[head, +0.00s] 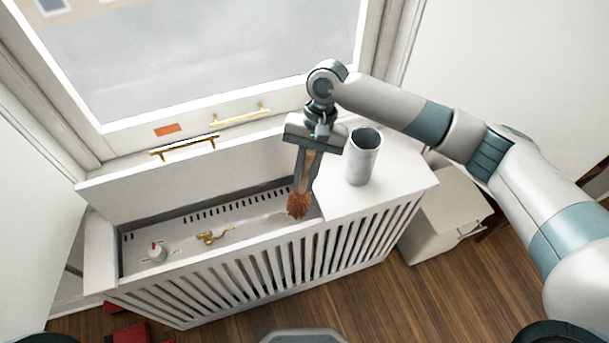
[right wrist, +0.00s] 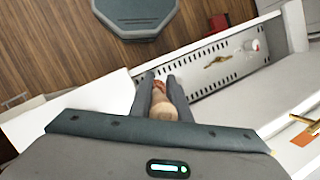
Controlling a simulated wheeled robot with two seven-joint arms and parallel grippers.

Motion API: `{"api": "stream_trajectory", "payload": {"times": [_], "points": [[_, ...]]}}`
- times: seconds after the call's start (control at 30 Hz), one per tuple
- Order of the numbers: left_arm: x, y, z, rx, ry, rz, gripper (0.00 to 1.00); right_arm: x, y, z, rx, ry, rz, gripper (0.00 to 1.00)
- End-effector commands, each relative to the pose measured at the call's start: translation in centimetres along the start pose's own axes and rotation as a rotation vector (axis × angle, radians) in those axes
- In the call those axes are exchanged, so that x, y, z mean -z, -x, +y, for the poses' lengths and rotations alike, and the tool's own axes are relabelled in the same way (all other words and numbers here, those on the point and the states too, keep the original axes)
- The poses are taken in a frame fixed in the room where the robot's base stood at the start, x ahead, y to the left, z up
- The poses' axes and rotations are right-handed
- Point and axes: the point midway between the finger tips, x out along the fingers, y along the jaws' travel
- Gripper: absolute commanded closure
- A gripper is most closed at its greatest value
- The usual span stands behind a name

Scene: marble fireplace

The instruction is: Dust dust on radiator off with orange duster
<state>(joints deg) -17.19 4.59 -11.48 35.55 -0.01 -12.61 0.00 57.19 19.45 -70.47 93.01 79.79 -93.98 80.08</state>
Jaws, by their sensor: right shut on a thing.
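The radiator (head: 165,268) is a white slatted cabinet under the window, with its lid raised and an open trough inside. My right gripper (head: 305,180) points down over the right part of the trough. It is shut on the duster's pale handle. The duster's orange bristle head (head: 299,205) hangs at the trough's right end, beside the white top; I cannot tell if it touches anything. In the right wrist view the handle (right wrist: 162,109) lies between the fingers. I cannot make out the dust clearly. My left gripper is not in view.
A grey cylindrical vase (head: 364,160) stands on the cabinet's right top, close to my gripper. A brass valve (head: 210,237) and a white knob with red (head: 156,252) are in the trough. The raised lid (head: 130,192) stands behind it. A white cabinet (head: 440,225) is at the right.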

Motion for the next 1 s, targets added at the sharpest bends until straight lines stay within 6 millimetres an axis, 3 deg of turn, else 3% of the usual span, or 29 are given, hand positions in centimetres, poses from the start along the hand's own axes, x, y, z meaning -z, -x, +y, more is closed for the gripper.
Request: {"api": "stream_trajectory", "payload": {"times": [1.0], "points": [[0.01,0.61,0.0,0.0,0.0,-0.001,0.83,0.25,-0.93,0.0,0.001,0.001,-0.001,1.0]]}}
